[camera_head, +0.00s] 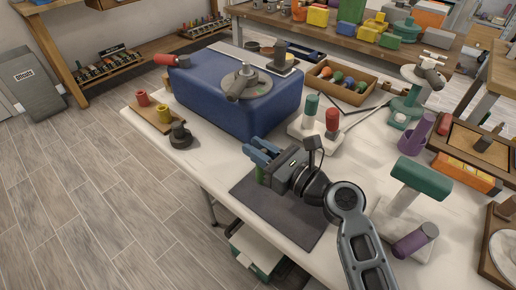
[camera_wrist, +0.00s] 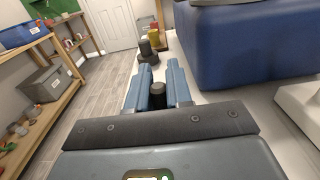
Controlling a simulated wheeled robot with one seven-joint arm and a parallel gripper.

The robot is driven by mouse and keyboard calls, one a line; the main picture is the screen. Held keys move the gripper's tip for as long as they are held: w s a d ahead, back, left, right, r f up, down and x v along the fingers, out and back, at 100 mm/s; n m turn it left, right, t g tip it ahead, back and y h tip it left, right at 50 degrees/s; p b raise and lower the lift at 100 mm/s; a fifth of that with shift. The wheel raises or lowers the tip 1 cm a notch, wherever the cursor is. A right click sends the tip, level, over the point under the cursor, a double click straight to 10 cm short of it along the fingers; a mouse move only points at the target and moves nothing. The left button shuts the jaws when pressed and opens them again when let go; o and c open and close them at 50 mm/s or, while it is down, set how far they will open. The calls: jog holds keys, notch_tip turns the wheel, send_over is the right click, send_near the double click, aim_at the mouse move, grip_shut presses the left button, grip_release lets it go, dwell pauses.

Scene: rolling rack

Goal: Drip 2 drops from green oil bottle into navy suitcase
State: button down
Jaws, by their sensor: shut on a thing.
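The navy suitcase (camera_head: 190,96) is a large blue box lying at the back left of the white table. Its blue side also fills the upper right of the wrist view (camera_wrist: 240,55). My gripper (camera_head: 259,150) is over the dark mat, in front of the suitcase and apart from it. In the wrist view its blue fingers (camera_wrist: 158,68) are around a small dark cylinder, which seems to be the green oil bottle (camera_wrist: 157,92). Only its dark upper end shows there; a bit of green (camera_head: 260,174) shows under the fingers in the head view. The fingers hide the rest.
A white stand with green and red cylinders (camera_head: 332,120) is right of my gripper. A dark knob (camera_head: 180,135) stands at the left edge. The dark mat (camera_head: 305,225) has bare room.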

jog(key=shift+f, duration=0.15)
jog(key=c, duration=1)
grip_release()
jog(key=shift+c, duration=0.2)
jog(key=shift+f+b, duration=0.15)
jog(key=shift+b, duration=0.25)
jog(key=v, duration=0.7)
jog(key=shift+s+d+r, duration=0.2)
jog(key=shift+d+r, duration=0.05)
jog(key=shift+d, duration=0.15)
